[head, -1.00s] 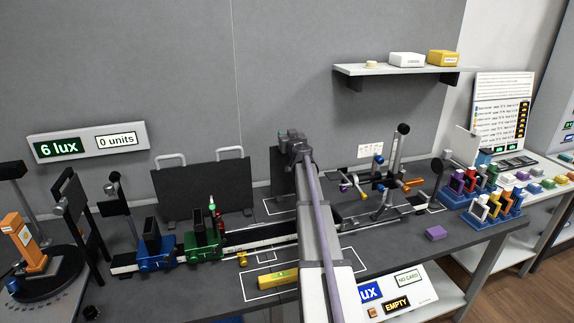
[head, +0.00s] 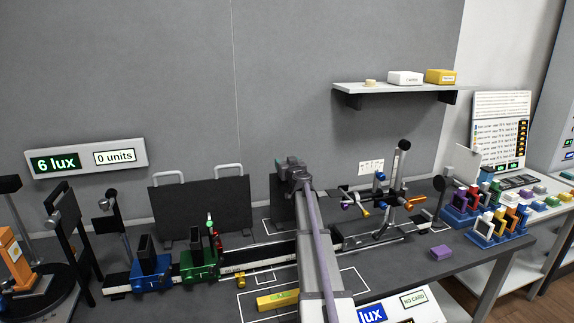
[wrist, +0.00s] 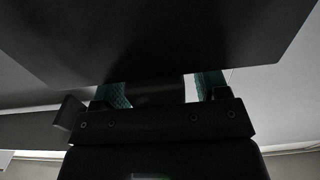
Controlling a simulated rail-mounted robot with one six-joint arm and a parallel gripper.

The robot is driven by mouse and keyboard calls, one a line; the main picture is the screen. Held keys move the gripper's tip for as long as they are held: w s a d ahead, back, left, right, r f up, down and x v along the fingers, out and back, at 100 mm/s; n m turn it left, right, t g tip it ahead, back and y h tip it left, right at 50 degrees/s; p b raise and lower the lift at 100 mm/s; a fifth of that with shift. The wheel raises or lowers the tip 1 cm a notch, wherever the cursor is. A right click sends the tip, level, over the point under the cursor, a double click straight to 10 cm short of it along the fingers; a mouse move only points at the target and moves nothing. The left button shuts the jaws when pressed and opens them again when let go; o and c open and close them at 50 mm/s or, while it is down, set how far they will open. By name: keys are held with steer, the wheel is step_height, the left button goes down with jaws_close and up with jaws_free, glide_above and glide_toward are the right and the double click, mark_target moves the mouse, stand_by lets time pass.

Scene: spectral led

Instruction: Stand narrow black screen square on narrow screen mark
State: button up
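The narrow black screen (head: 282,203) stands upright at the back of the bench, just left of my arm, which hides its right part. The narrow screen mark (head: 266,228) is a white outline on the bench at its foot. The screen is over or within it; whether its base touches the bench or sits square is hidden. My gripper (head: 293,163) is at the screen's top. In the wrist view, the dark panel (wrist: 160,40) fills the top, and a dark piece sits between my green-padded fingers (wrist: 160,92), seemingly shut on it.
A wide black screen (head: 201,208) with two handles stands to the left. A rail with blue (head: 150,275) and green (head: 199,263) carriages runs in front. A rod assembly (head: 385,195) stands right. A yellow block (head: 277,300) lies at the front outline.

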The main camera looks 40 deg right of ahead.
steer(key=v, duration=1.2)
steer(key=shift+r, duration=0.15)
